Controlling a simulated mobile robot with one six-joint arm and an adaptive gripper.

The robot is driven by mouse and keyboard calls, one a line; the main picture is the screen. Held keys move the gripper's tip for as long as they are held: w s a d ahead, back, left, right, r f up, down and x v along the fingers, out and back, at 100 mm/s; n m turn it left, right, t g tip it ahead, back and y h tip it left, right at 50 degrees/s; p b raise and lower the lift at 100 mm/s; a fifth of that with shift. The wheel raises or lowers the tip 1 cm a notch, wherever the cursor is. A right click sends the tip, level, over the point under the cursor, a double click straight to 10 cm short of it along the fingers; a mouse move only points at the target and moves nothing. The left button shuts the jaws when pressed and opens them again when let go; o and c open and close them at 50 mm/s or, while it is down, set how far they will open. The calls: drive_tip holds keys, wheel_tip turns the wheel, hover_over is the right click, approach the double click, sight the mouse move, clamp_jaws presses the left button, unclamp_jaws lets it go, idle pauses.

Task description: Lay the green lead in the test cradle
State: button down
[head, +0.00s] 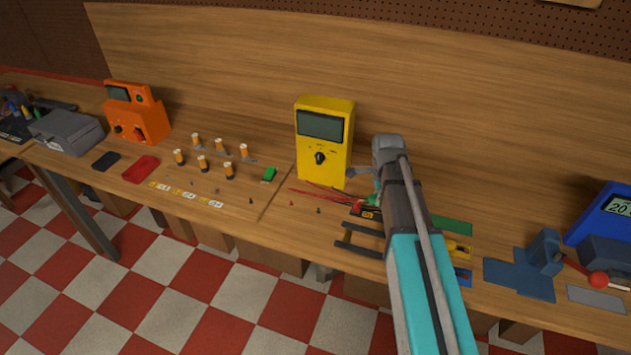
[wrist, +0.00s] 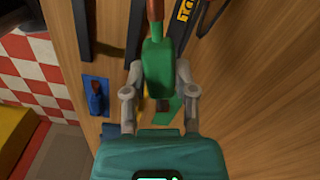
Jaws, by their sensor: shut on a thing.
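The green lead (wrist: 157,70) is between the two fingers of my gripper (wrist: 158,85) in the wrist view, with a reddish-brown end pointing to the top of the picture. My gripper is shut on it. In the head view my gripper (head: 374,188) is just right of the yellow meter's foot, over the bench; my arm hides most of it, and only a bit of green shows there. Two dark parallel bars (head: 358,228) lie at the bench's front edge, left of my arm; they also show in the wrist view (wrist: 133,35). I cannot tell whether they are the test cradle.
The yellow meter (head: 325,145) stands close left of my gripper, with thin red wires (head: 320,192) at its foot. A black piece with a yellow label (head: 367,213) lies below my gripper. A blue vise (head: 545,250) stands at right. Several batteries (head: 203,162) stand left.

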drive_tip(key=shift+s+d+r+m+p, duration=0.2)
drive_tip(key=shift+s+r+m+p, duration=0.25)
drive_tip(key=shift+s+m, duration=0.2)
drive_tip(key=shift+s+d+r+m+p, duration=0.25)
drive_tip(key=shift+s+r+m+p, duration=0.15)
drive_tip(key=shift+s+m, duration=0.2)
drive_tip(key=shift+s+d+r+m+p, duration=0.2)
drive_tip(key=shift+s+r+m+p, duration=0.25)
drive_tip(key=shift+s+m, duration=0.15)
drive_tip(key=w+f+b, duration=0.3)
drive_tip(key=w, duration=0.1)
drive_tip(key=w+f+b, duration=0.3)
drive_tip(key=w, duration=0.1)
drive_tip(key=w+f+b, duration=0.3)
drive_tip(key=w, duration=0.2)
drive_tip(key=shift+w+d+f, duration=0.1)
drive_tip(key=shift+d, duration=0.05)
